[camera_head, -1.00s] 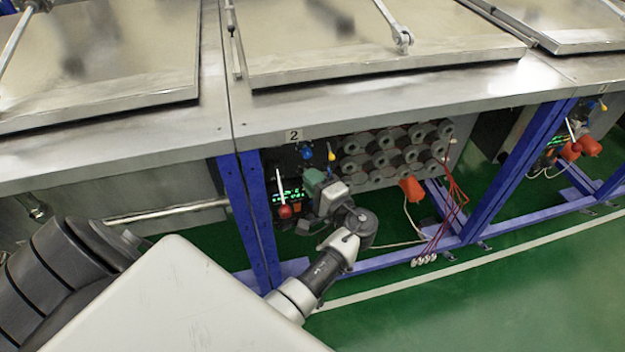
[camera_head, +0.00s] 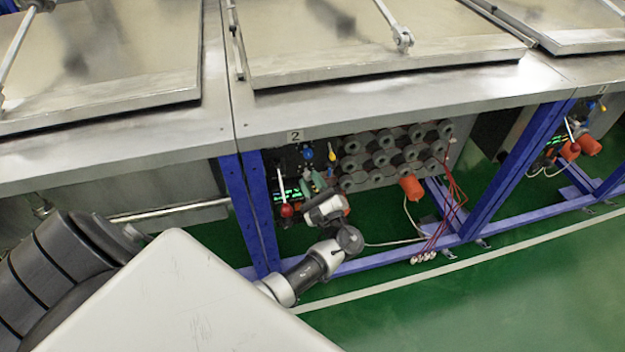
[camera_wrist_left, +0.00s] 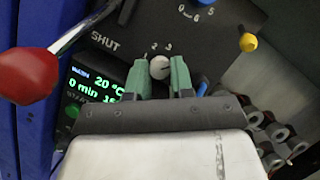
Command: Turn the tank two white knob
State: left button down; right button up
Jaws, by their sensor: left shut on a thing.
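The tank two control panel (camera_head: 284,163) is under the steel edge marked 2 (camera_head: 294,136). In the left wrist view, a small round white knob (camera_wrist_left: 159,68) with a pointer mark is on the dark panel, with numbers 2 and 3 printed above it. My left gripper (camera_wrist_left: 161,74) has one green finger on each side of the knob and is shut on it. In the head view my left gripper (camera_head: 314,184) is at the panel and hides the knob. My right gripper is not in view.
A red-balled lever (camera_wrist_left: 28,75) is left of the gripper, beside a green digital display (camera_wrist_left: 96,90). A blue knob (camera_head: 307,154) and a yellow-tipped lever (camera_head: 332,156) are above. Grey cylinders (camera_head: 385,158) fill the right side. A blue post (camera_head: 250,210) stands left.

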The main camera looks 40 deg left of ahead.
pick_arm(q)
jog(key=shift+m+t, duration=0.6)
jog(key=shift+m, duration=0.6)
jog(key=c, duration=1)
grip_release()
jog(key=shift+f, duration=0.1)
jog(key=b+v, duration=0.1)
jog(key=v, duration=0.9)
jog(key=shift+s+d+f+b, duration=0.1)
jog(key=shift+s+d+b, duration=0.15)
jog(key=shift+d+b, duration=0.1)
jog(key=shift+a, duration=0.1)
